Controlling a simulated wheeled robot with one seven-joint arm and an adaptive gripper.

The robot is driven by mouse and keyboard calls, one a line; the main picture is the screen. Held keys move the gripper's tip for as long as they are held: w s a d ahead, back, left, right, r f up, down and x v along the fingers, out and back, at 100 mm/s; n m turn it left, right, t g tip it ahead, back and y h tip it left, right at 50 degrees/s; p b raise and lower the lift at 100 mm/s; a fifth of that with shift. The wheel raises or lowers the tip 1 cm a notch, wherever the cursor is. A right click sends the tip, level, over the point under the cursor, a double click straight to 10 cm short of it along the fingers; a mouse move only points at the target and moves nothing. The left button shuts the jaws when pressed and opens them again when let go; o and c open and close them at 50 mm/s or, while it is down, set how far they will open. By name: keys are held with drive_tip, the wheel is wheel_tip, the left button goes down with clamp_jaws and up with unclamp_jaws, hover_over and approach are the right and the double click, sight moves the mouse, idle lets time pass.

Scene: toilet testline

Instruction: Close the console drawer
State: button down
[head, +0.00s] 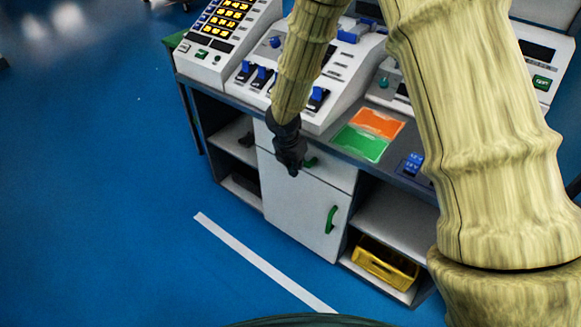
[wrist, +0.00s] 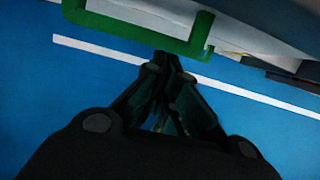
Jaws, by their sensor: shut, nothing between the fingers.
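The console drawer (head: 338,176) has a pale grey front just under the worktop, partly hidden behind my gripper. Its green handle (head: 311,162) shows just right of my gripper. A green handle (wrist: 130,38) crosses the top of the wrist view, beside a grey surface. My gripper (head: 291,170) is dark, shut and empty, pointing down in front of the drawer. In the wrist view its closed fingertips (wrist: 166,62) appear close below the green handle; whether they touch it I cannot tell. How far the drawer stands out is unclear.
Below the drawer is a cabinet door (head: 300,205) with a green handle (head: 331,219). An open shelf on the right holds a yellow crate (head: 385,262). Orange and green panels (head: 365,136) lie on the worktop. The blue floor (head: 110,180) on the left is clear, with a white line (head: 262,262).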

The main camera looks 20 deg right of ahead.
drive_tip(key=shift+w+d, duration=0.2)
drive_tip(key=shift+d, duration=0.05)
drive_tip(key=shift+d+r, duration=0.1)
